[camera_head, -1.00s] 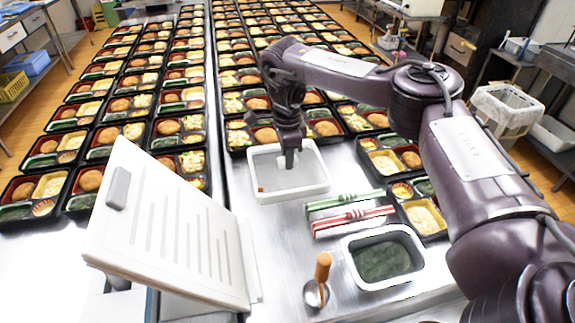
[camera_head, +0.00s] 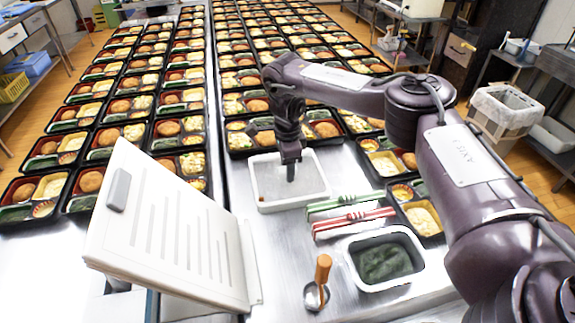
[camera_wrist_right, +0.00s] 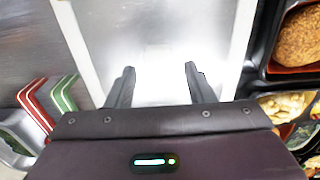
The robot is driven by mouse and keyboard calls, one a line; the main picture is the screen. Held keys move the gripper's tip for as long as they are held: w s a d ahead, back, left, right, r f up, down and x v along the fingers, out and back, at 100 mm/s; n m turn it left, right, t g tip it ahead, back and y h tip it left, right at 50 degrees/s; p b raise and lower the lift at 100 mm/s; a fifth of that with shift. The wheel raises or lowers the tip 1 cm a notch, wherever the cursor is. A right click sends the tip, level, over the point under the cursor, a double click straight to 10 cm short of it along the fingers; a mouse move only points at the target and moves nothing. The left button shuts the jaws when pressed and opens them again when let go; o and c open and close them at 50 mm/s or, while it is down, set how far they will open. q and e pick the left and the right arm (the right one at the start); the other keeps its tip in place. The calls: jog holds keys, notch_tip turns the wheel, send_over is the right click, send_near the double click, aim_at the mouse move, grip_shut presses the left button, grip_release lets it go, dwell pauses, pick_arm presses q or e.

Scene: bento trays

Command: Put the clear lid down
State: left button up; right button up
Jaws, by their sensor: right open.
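I cannot clearly make out a clear lid. A white rectangular container (camera_head: 262,206) stands on the steel counter in the head view, with a pale grey, see-through-looking surface inside it; whether that is the lid or the bare floor, I cannot tell. My right gripper (camera_head: 290,173) points down over this container. In the right wrist view its two fingers (camera_wrist_right: 158,80) are apart with nothing seen between them. The container (camera_wrist_right: 85,45) lies beneath them. My left gripper is not in view.
Green-banded (camera_head: 343,203) and red-banded (camera_head: 352,220) bundles and a white tub of dark greens (camera_head: 350,266) stand in front. An orange-handled scoop (camera_head: 323,270) is beside them. A clipboard (camera_head: 165,225) fills the left foreground. Rows of filled bento trays (camera_head: 240,143) lie behind.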

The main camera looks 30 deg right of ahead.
jog(key=shift+r, duration=0.3)
notch_tip(320, 180, up, 12)
jog(key=p, duration=0.1)
jog(key=shift+f+p, duration=0.2)
jog(key=shift+p, duration=0.1)
jog(key=shift+f, duration=0.1)
